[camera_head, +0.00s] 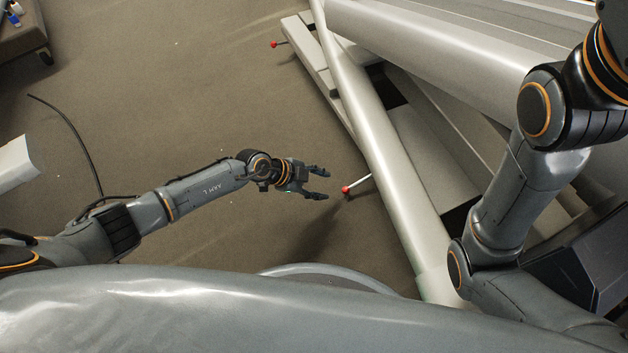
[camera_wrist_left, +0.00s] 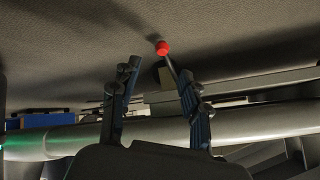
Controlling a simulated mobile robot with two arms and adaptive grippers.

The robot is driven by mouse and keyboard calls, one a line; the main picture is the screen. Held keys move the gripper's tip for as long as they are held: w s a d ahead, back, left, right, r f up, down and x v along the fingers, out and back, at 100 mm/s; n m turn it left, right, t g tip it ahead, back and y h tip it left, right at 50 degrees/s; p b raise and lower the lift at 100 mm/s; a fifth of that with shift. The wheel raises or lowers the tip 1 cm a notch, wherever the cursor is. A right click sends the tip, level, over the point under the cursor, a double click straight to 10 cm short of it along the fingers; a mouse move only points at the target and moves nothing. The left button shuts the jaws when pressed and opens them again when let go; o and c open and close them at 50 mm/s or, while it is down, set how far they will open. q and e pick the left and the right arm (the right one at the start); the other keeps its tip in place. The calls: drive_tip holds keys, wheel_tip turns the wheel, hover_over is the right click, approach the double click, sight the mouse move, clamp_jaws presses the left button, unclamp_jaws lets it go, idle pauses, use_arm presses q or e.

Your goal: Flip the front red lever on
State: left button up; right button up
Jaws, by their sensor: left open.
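The near red-tipped lever (camera_head: 345,189) sticks out to the left of the grey frame on a thin pale rod. A second red-tipped lever (camera_head: 273,44) is farther off, at the top. My left gripper (camera_head: 321,184) is open and empty, just left of the near lever's red knob, fingers pointing at it. In the left wrist view the red knob (camera_wrist_left: 162,47) shows just beyond the fingertips, between the two open fingers (camera_wrist_left: 161,68); I see no contact. My right arm runs up out of the head view on the right; its gripper is not visible.
A long grey tube (camera_head: 385,150) of the exercise machine slants down just right of the near lever. A pale box-like object (camera_head: 15,165) and a dark cart (camera_head: 22,32) are at the left. The brown floor (camera_head: 190,100) around my left arm is mostly clear.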

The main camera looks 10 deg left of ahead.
use_arm(q)
drive_tip(key=shift+v, duration=1.25)
